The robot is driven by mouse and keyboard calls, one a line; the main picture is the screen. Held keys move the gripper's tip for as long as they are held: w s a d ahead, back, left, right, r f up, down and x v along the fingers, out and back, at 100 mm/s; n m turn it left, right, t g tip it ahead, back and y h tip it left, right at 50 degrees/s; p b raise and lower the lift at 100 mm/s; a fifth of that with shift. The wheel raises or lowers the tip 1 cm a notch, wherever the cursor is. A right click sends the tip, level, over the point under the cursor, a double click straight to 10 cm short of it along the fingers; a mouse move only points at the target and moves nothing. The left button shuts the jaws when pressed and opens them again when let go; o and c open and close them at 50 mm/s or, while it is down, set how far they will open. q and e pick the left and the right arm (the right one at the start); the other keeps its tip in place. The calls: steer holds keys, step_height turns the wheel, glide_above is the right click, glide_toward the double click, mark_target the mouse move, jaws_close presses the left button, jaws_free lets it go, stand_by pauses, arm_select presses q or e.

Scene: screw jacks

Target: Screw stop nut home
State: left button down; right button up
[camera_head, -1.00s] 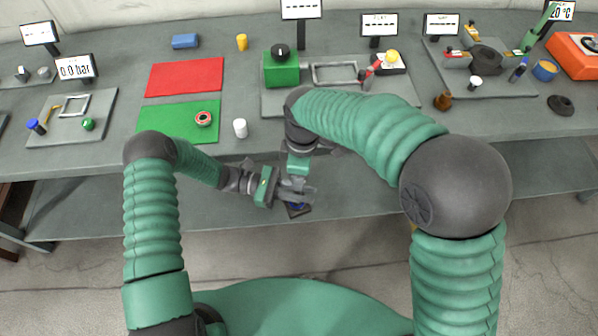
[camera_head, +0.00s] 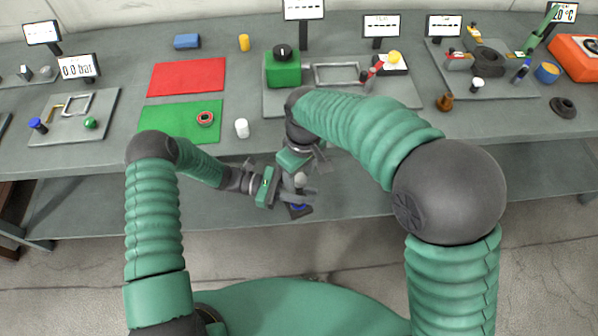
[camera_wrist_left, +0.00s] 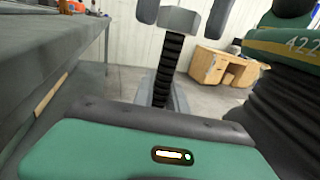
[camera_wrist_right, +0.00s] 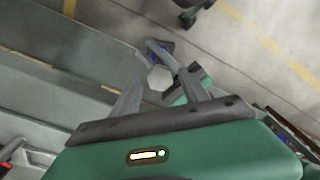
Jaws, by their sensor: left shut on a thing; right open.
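My left gripper (camera_head: 296,199) is shut on the screw jack below the bench's front edge. The jack's black threaded screw (camera_wrist_left: 170,75) stands roughly upright in the left wrist view, with a grey nut-like piece (camera_wrist_left: 180,18) at its top. From above, a pale hexagonal piece (camera_wrist_right: 160,79) shows in the right wrist view; it is also visible in the head view (camera_head: 301,180). A blue part (camera_head: 299,207) shows below it. My right gripper (camera_head: 297,168) is open above the jack, its fingers apart on either side of the pale piece. I cannot tell how far down the nut sits.
The bench (camera_head: 205,170) runs behind my grippers, with a green mat (camera_head: 165,118), a red mat (camera_head: 187,76), a white cylinder (camera_head: 242,128) and a green box (camera_head: 282,70) on it. Its lower shelf (camera_head: 120,208) lies behind my left arm.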

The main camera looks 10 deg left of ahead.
steer(key=shift+r, duration=0.1)
step_height(320, 180, up, 4)
steer(key=shift+s+d+r, duration=0.1)
steer(key=shift+d+r, duration=0.05)
steer(key=shift+r+n, duration=0.6)
steer(key=shift+r, duration=1.15)
steer(key=shift+f, duration=0.15)
step_height(320, 180, down, 8)
steer(key=shift+r, duration=0.1)
steer(key=shift+c, duration=0.3)
jaws_close()
steer(key=shift+o, duration=0.4)
jaws_free()
